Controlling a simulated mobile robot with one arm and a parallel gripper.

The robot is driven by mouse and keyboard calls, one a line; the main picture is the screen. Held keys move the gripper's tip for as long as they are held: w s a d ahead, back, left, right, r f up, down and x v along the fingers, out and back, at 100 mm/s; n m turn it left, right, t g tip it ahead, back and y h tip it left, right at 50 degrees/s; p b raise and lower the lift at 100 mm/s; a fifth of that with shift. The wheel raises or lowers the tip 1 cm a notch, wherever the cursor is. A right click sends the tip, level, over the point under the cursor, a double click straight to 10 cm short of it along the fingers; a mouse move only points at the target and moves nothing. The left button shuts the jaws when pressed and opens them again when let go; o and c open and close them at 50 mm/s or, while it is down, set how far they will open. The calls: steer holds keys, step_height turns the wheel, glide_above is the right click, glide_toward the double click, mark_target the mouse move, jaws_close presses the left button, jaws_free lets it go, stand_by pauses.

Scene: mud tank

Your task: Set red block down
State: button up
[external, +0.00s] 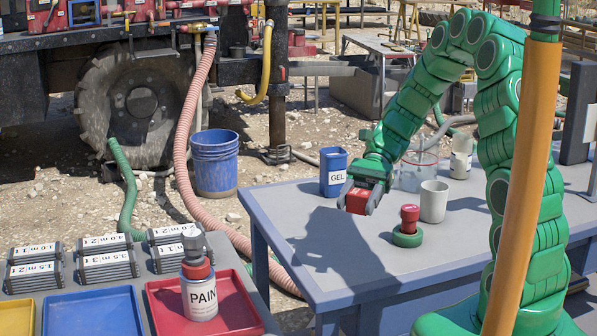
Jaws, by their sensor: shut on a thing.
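My gripper (360,200) is at the end of the green arm, over the left part of the grey-topped table (325,265). It is shut on a red block (357,200), whose front face shows between the fingers. A dark shadow lies on the tabletop to the left and below. I cannot tell from this view whether the block touches the tabletop. A blue container labelled GEL (333,172) stands just behind and to the left of the gripper.
A green ring with a red knob (408,228) and a pale cup (433,202) stand right of the gripper. A clear jar (417,172) and a white bottle (461,157) are behind. An orange pole (523,190) stands in front at right. The tabletop's front left is clear.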

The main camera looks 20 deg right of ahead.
steer(key=s+d+f+n+g+h, duration=0.1)
steer(key=d+f+n+h, duration=0.1)
steer(key=d+n+h, duration=0.65)
steer(key=s+d+f+n+g+h, duration=0.1)
steer(key=d+f+n+g+h, duration=0.15)
steer(key=d+n+h, duration=0.55)
steer(key=w+d+r+n+t+h, duration=0.35)
steer(key=w+r+n+t, duration=0.25)
steer(key=w, duration=0.2)
steer(key=w+d+r+n+t+h, duration=0.3)
steer(key=w+d+r+n+t, duration=0.15)
steer(key=w+r+t, duration=0.35)
steer(key=g, duration=0.2)
glide_above(391, 210)
steer(key=shift+n+t, duration=0.25)
steer(key=shift+n, duration=0.05)
step_height(391, 210, down, 22)
steer(key=shift+s, duration=0.15)
steer(key=shift+w+f, duration=0.3)
steer(key=shift+f, duration=1.6)
